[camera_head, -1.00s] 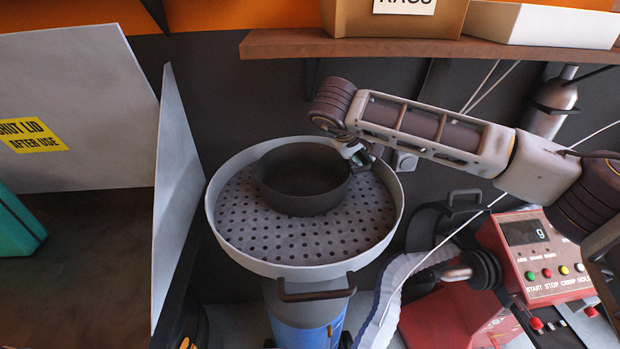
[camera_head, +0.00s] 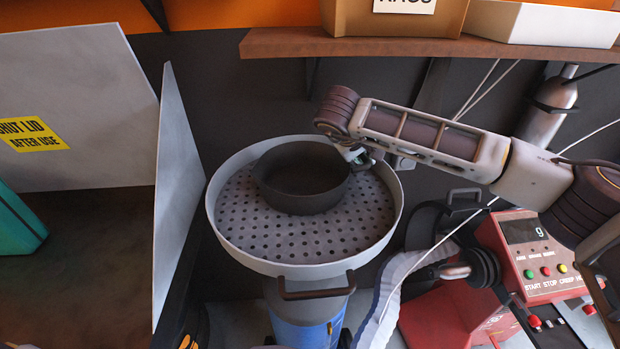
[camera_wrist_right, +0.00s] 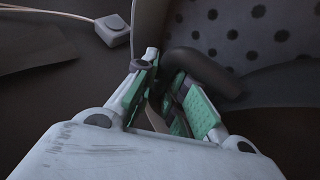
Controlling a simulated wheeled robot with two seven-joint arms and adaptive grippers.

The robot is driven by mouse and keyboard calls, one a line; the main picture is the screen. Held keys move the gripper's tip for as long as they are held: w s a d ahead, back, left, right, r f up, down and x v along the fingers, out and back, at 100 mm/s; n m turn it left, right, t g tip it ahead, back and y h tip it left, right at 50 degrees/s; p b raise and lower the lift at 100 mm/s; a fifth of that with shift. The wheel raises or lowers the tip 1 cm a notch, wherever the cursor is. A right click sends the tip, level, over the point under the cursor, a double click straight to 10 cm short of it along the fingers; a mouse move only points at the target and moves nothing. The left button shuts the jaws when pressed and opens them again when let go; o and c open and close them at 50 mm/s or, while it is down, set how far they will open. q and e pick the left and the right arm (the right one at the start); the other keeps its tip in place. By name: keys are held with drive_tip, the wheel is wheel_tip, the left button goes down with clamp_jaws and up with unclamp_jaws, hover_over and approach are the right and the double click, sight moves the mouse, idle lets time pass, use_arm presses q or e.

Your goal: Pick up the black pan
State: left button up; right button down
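The black pan (camera_head: 300,180) sits upright on the round perforated grey tray (camera_head: 300,267), toward its back. My right gripper (camera_head: 360,157) is at the pan's right rim, coming in from the right. In the right wrist view the green-padded fingers of my right gripper (camera_wrist_right: 166,95) stand apart, with the pan's dark curved handle (camera_wrist_right: 205,68) at and partly between their tips. The far fingertip is partly hidden, and I cannot tell whether the pads touch the handle. My left gripper is not in view.
A brown shelf (camera_head: 400,48) with boxes hangs above the tray. A grey upright panel (camera_head: 175,190) stands close on the left. A red device with a display (camera_head: 535,262) and black earmuffs (camera_head: 485,268) are at the lower right.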

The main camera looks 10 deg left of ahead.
drive_tip(key=shift+r, duration=0.2)
idle(0.4)
